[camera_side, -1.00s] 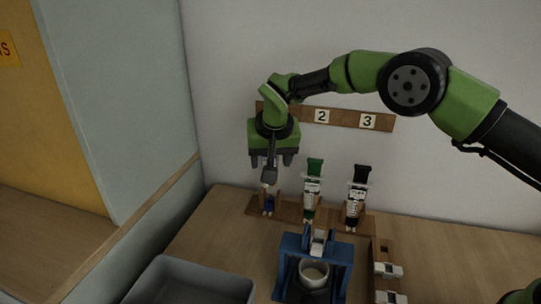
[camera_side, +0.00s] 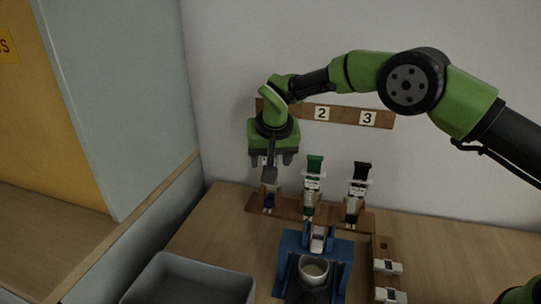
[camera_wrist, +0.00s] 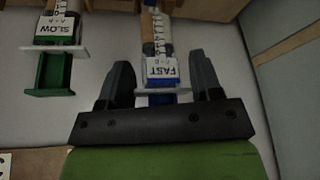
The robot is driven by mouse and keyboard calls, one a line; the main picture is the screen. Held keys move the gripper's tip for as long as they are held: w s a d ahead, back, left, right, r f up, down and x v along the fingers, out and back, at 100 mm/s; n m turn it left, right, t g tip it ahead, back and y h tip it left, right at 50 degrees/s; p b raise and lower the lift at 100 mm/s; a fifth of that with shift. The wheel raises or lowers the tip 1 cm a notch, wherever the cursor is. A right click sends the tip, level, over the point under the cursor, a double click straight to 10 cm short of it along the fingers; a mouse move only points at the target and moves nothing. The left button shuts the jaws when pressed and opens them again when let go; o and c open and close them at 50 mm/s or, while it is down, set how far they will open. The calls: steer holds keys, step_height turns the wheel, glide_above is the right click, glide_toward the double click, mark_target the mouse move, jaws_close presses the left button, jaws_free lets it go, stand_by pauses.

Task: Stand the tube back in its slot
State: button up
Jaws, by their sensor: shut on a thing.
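In the side view my gripper (camera_side: 269,176) is at the left place of the wooden rack (camera_side: 290,211), pointing down. It is shut on a tube with blue parts (camera_side: 268,198), which stands about upright with its lower end at the rack. I cannot tell whether that end is fully seated. In the wrist view the tube (camera_wrist: 161,70), labelled FAST, is between the fingers of my gripper (camera_wrist: 162,82), and its blue end shows past a white flange.
A green-topped tube (camera_side: 313,185) and a black-topped tube (camera_side: 357,190) stand to the right in the rack. A blue fixture with a round cup (camera_side: 313,270) is in front. A grey bin (camera_side: 185,283) is at front left. A numbered board (camera_side: 345,116) is on the wall.

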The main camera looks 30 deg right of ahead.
steer(key=shift+f, duration=1.9)
stand_by(1.7)
steer(key=o, duration=1.1)
steer(key=c, duration=0.4)
steer(key=shift+v, duration=6.5)
steer(key=shift+a, duration=0.1)
steer(key=v, duration=1)
